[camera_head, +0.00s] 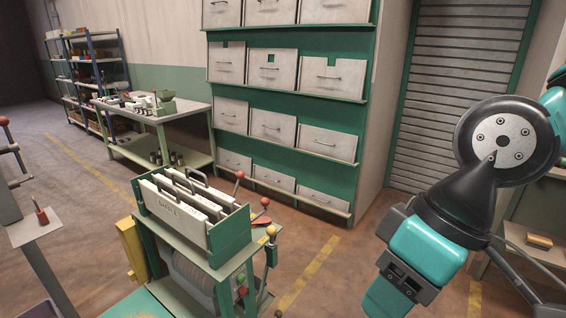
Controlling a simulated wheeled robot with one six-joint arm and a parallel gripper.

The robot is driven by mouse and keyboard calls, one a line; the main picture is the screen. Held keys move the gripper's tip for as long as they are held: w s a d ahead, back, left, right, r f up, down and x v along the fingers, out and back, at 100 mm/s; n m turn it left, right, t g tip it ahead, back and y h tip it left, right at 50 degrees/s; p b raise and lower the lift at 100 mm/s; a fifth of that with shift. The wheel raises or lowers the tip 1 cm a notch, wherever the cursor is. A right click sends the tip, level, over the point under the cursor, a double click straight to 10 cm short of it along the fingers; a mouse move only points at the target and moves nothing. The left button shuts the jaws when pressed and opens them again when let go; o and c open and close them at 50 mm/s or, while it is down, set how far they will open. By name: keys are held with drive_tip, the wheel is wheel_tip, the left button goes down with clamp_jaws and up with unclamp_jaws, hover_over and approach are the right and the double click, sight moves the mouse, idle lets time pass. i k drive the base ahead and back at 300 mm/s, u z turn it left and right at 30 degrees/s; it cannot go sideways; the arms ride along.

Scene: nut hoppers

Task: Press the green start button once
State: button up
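I cannot make out a green start button for certain. A small green knob (240,278) sits just above a small red knob (243,291) on the front right side of the green machine stand (230,258). They are too small to tell whether either is a button. My teal and black arm fills the right side of the view. Its lower part reaches down toward the bottom edge, and no gripper fingers show.
A green crate (230,236) of white panels tops the stand. Levers with red and yellow balls (271,231) rise beside it. A workbench (168,116), a shelf rack (95,65) and a hopper cabinet (290,95) stand behind. Floor shows between stand and cabinet.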

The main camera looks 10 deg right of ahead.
sight(242, 278)
drive_tip(key=z, duration=0.05)
drive_tip(key=i, duration=0.95)
drive_tip(key=z, duration=1.5)
drive_tip(key=k, duration=1.65)
drive_tip(key=u, duration=1.6)
